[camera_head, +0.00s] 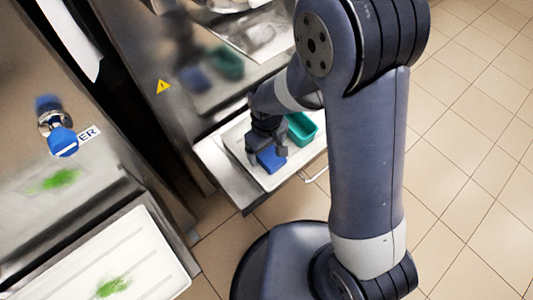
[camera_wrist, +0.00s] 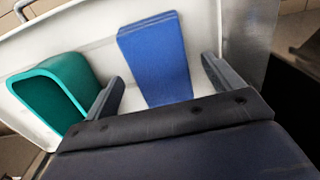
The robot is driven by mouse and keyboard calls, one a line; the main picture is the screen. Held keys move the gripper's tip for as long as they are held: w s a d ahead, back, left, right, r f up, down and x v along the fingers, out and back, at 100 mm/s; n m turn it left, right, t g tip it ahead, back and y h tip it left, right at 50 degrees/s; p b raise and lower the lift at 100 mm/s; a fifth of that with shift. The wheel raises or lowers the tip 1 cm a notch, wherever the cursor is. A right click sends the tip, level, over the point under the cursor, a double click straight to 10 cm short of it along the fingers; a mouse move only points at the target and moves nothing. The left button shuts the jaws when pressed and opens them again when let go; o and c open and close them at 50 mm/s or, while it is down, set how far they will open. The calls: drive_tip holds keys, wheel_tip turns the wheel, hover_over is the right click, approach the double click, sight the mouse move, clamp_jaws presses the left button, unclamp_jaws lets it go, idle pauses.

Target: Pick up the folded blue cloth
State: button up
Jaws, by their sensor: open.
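The folded blue cloth (camera_head: 271,159) lies on a white tray (camera_head: 236,140) in front of the steel machine. In the wrist view the blue cloth (camera_wrist: 157,60) is a flat, long folded block between and beyond the two fingers. My gripper (camera_head: 262,155) is open above the tray at the cloth. In the wrist view my gripper (camera_wrist: 160,84) has one finger on each side of the cloth's near part, with gaps to both sides. No grip on the cloth shows. The cloth's near end is partly hidden by the gripper body.
A green open container (camera_head: 302,129) stands on the tray right of the cloth; in the wrist view the green container (camera_wrist: 50,92) is close to the left finger. A second white tray (camera_head: 130,262) with a green smear is at lower left. Tiled floor is clear at right.

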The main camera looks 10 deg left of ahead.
sight(267, 152)
drive_tip(key=shift+f, duration=0.6)
drive_tip(key=shift+c, duration=0.6)
drive_tip(key=c, duration=0.9)
drive_tip(key=shift+c, duration=0.2)
wheel_tip(267, 152, up, 10)
drive_tip(key=p, duration=0.2)
